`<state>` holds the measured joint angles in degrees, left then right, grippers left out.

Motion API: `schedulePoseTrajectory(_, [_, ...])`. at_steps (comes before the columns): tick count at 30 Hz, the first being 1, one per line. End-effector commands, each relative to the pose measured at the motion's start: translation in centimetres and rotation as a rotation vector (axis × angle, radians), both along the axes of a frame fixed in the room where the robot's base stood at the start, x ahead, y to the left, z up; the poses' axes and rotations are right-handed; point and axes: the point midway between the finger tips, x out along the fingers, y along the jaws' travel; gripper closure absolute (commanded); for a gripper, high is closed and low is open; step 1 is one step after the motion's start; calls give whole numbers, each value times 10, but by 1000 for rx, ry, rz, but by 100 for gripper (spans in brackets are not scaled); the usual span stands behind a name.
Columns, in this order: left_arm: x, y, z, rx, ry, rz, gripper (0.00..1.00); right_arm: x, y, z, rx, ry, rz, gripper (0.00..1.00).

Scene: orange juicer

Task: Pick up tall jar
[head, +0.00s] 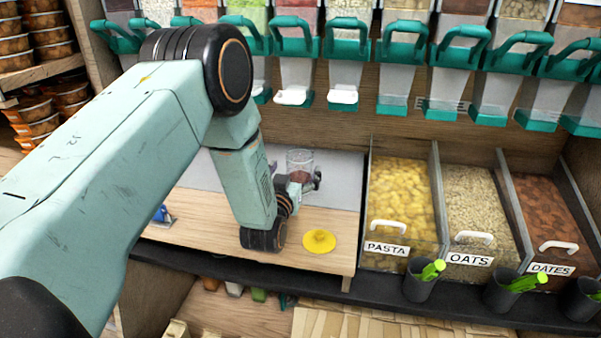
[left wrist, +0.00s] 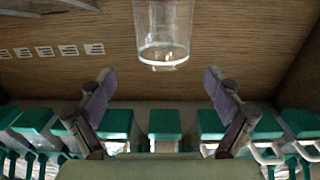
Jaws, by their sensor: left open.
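The tall jar (head: 299,160) is clear and stands on the grey part of the wooden counter. Its lower part is hidden behind my gripper in the head view. My left gripper (head: 313,181) is beside the jar, mostly hidden by my own arm. In the left wrist view the jar (left wrist: 163,30) shows at the top middle, with a pale ring near its end. My left gripper (left wrist: 158,78) has its two fingers spread wide there, with nothing between them. The jar lies beyond the fingertips in that picture. My right gripper is not in view.
A yellow lid (head: 319,241) lies on the counter (head: 338,228) near its front edge. Bins of pasta (head: 398,205), oats (head: 475,205) and dates (head: 545,215) stand to the right. Teal-handled dispensers (head: 407,50) hang above. A blue item (head: 161,215) sits left of my arm.

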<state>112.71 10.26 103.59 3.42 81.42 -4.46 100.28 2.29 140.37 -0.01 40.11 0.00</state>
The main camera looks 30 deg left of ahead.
Motion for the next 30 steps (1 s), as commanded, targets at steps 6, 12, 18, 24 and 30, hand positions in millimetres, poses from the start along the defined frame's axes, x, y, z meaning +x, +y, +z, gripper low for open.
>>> schedulePoseTrajectory(6, [22,6,0,0,-3,1,9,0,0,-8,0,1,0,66])
schedulePoseTrajectory(12, [49,17,4,0,-5,1,9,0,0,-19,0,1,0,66])
schedulePoseTrajectory(18, [69,22,4,1,-2,0,9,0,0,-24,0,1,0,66])
schedulePoseTrajectory(24, [73,22,5,0,0,0,9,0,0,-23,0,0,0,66])
schedulePoseTrajectory(30, [73,22,6,0,0,0,18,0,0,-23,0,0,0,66])
